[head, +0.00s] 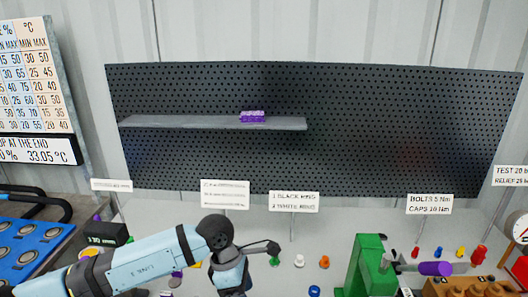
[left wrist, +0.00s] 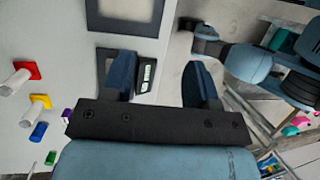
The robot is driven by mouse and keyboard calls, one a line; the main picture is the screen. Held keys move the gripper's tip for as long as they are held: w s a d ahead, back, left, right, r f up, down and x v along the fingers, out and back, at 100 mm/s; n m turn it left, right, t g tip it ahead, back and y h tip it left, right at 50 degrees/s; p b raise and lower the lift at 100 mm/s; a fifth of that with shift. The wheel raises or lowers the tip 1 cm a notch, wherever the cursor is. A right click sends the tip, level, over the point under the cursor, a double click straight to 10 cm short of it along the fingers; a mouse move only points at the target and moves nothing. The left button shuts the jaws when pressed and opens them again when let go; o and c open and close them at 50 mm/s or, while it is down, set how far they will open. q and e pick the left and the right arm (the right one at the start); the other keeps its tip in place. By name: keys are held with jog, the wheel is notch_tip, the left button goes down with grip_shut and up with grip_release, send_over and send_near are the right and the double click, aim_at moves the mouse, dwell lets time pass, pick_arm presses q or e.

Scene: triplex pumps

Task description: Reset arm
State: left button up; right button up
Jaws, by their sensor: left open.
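My left arm comes in from the left at the bottom of the head view, its light-blue links bent at a dark joint above the bench. My left gripper (left wrist: 160,82) shows in the left wrist view with its two dark-blue fingers wide apart. Nothing is held between them. A black device with a small display (left wrist: 146,76) shows between and beyond the fingers, beside the left one; I cannot tell the distance. In the head view the left fingertips are not clearly visible. My right gripper is in neither view.
A green stand (head: 362,262) and a brown block (head: 470,287) stand at the right. Small coloured parts are scattered on the bench. A black box with a display (head: 105,234) and a blue tray (head: 28,247) are at the left. A shelf (head: 210,122) holds purple parts (head: 252,117).

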pick_arm(q)
jog(key=s+d+r+n+h+p, duration=0.1)
jog(key=s+d+r+n+h, duration=0.2)
jog(key=s+d+n+h, duration=0.4)
jog(key=s+d+r+n+h+p, duration=0.15)
jog(key=d+r+n+h, duration=0.25)
jog(key=h, duration=0.4)
jog(key=a+f+n+t+y, duration=0.3)
jog(key=a+n+t, duration=0.25)
jog(key=n, duration=0.45)
jog(key=w+a+f+n+t+y, duration=0.1)
jog(key=a+f+n+t+y, duration=0.25)
jog(key=n+t, duration=0.45)
jog(key=a+f+n+t+y, duration=0.25)
jog(key=a+n+t, duration=0.25)
jog(key=n, duration=0.6)
jog(key=s+a+f+n+g+y, duration=0.3)
jog(key=s+a+f+n, duration=0.2)
jog(key=s+f, duration=0.1)
jog(key=s+a+f+n+g+y+p, duration=0.1)
jog(key=s+a+f+n+g+y, duration=0.2)
jog(key=f, duration=0.6)
jog(key=s+a+n, duration=0.2)
jog(key=s+n, duration=0.1)
jog(key=shift+s+a+y, duration=0.25)
jog(key=shift+a+y, duration=0.05)
